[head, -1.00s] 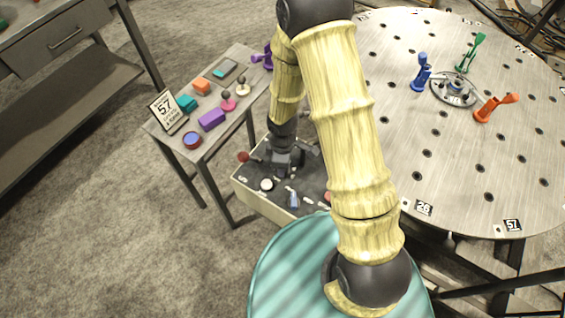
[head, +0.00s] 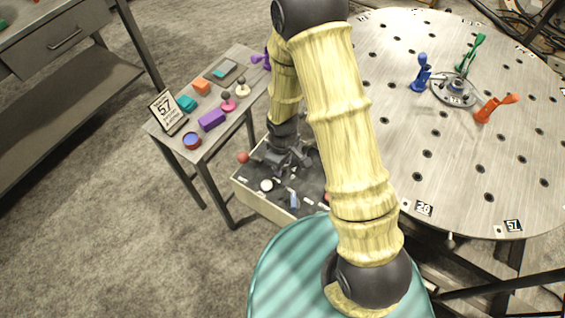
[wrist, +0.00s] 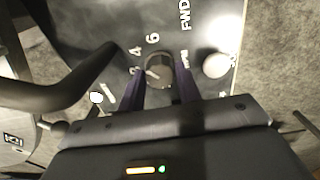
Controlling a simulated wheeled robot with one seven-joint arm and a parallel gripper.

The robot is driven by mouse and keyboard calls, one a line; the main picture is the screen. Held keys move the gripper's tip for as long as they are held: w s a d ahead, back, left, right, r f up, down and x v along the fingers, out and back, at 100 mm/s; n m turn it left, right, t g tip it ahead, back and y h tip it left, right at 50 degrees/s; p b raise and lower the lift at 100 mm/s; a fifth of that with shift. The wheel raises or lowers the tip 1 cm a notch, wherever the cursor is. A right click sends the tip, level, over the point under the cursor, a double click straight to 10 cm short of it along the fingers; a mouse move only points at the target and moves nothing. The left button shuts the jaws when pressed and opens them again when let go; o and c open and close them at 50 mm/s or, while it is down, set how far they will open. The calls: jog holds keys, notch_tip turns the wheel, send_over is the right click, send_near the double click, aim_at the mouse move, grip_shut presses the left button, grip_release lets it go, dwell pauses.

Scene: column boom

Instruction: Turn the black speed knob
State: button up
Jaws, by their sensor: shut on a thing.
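The black speed knob (wrist: 159,68) shows in the wrist view on a dark panel, with the numbers 3, 4 and 6 printed around it. A pale pointer line is on its top. My gripper (wrist: 159,84) has one finger on each side of the knob and is shut on it. In the head view my gripper (head: 288,165) is down at the control box (head: 258,196), and my arm hides much of the panel and the knob.
A white round button (wrist: 216,66) sits right of the knob, near the FWD label. A blue switch (head: 294,199) and a red knob (head: 243,157) are on the box. A side table (head: 238,110) with blocks and a round steel table (head: 440,150) flank it.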

jog(key=o, duration=1)
jog(key=shift+r, duration=0.1)
notch_tip(320, 180, up, 17)
jog(key=p, duration=0.2)
jog(key=shift+p, duration=0.35)
jog(key=shift+r, duration=0.15)
jog(key=s+d+r+m+t+p, duration=0.1)
jog(key=s+d+r+m+p, duration=0.2)
jog(key=r, duration=0.4)
jog(key=s+d+r+m+t+p, duration=0.1)
jog(key=s+d+r+m+p, duration=0.2)
jog(key=d+r+m+p, duration=0.2)
jog(key=d+r+m, duration=0.2)
jog(key=d+r, duration=0.1)
jog(key=shift+s+d+t+p, duration=0.15)
jog(key=shift+d+t+p, duration=0.15)
